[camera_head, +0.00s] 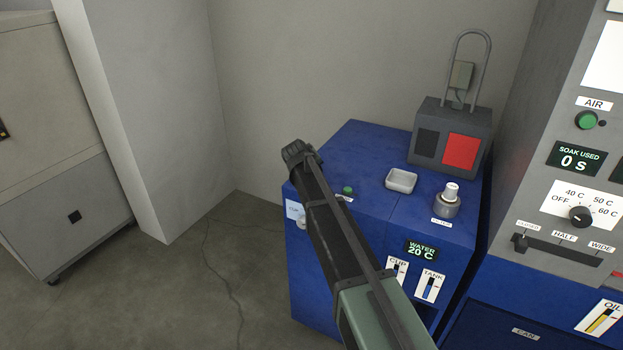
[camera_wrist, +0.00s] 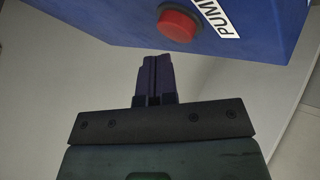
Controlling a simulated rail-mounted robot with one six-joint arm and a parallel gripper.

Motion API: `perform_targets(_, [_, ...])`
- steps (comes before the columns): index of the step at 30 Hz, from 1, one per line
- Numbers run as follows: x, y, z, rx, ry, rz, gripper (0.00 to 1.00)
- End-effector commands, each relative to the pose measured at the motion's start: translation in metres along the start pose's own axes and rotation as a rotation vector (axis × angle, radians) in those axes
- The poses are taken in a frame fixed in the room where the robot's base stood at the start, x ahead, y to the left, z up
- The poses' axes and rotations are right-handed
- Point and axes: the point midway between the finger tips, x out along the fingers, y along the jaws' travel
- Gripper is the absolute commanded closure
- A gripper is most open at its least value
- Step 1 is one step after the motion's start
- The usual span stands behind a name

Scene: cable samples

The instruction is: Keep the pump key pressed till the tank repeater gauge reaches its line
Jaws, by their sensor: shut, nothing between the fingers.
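The pump key is a round red button (camera_wrist: 177,25) on a blue face beside a white PUMP label (camera_wrist: 215,14) in the wrist view. My gripper (camera_wrist: 155,62) is shut and empty, its tips just below the button in the picture; I cannot tell whether they touch it. In the head view I cannot make out the red button or my fingertips; my arm crosses in front of the blue cabinet (camera_head: 365,160). The TANK gauge (camera_head: 431,287) on the cabinet front shows a blue bar and a small red mark; its exact level is too small to read.
A CUP gauge (camera_head: 397,270), partly behind my arm, and a WATER 20 C display (camera_head: 421,250) are on the front. A grey control panel (camera_head: 560,215) is at right.

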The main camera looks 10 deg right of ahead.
Motion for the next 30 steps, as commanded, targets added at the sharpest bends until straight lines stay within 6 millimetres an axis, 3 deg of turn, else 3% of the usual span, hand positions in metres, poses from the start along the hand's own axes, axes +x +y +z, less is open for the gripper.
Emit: perform_targets(30, [0.0062, -0.0045, 0.0046, 0.000, 0.000, 0.000, 1.00])
